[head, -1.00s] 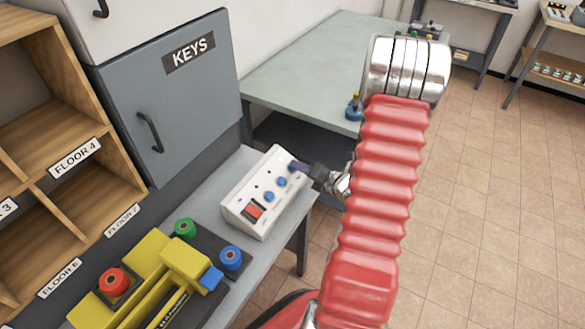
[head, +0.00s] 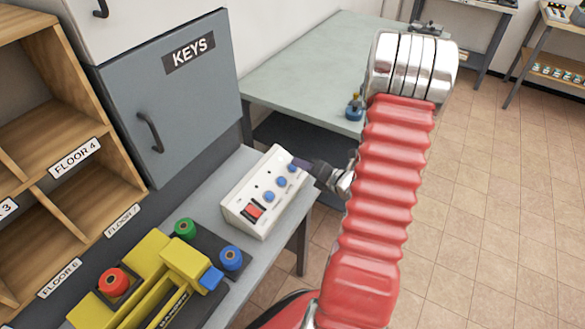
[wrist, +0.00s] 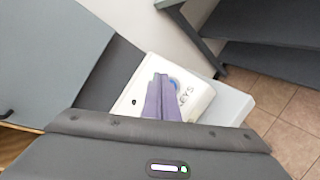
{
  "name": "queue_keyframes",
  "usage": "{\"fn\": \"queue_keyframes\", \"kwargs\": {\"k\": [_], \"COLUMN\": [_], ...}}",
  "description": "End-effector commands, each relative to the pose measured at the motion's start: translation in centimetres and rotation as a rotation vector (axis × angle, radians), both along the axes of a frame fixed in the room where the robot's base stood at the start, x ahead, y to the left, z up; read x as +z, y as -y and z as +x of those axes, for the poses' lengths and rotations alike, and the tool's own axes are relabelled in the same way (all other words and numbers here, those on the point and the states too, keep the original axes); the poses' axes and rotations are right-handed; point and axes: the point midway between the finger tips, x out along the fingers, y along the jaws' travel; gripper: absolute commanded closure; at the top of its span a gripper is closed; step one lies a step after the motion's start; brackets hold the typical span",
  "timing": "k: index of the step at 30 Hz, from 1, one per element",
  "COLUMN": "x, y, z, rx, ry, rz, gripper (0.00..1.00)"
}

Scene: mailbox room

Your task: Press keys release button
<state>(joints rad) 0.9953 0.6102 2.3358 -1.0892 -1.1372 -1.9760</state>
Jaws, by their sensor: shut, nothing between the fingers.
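A white sloped control box (head: 243,200) stands on the grey bench, with a row of blue buttons and a red switch (head: 254,211) on its face. The far blue button (head: 292,168) is at the box's upper right end. In the wrist view a blue button (wrist: 174,83) shows partly behind my fingers, beside the printed word KEYS (wrist: 187,96). My gripper (head: 299,163) has its purple fingers shut and empty, close to the far button. In the wrist view the fingers (wrist: 160,78) overlap the button's left side; I cannot tell whether they touch it.
A grey cabinet (head: 175,110) labelled KEYS has its door shut, behind the box. A yellow device (head: 165,265) with red, green and blue knobs sits at the front left. Wooden pigeonholes (head: 40,110) stand at left; a green-grey table (head: 300,75) is behind.

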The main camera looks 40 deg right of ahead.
Motion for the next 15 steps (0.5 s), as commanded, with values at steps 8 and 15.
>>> {"fn": "queue_keyframes", "kwargs": {"k": [8, 15], "x": [0.1, 1.3], "y": [0.0, 0.3], "z": [0.0, -0.6], "rx": [0.000, -0.002], "ry": [0.000, 0.000], "rz": [0.000, -0.002], "gripper": [1.00, 1.00]}}
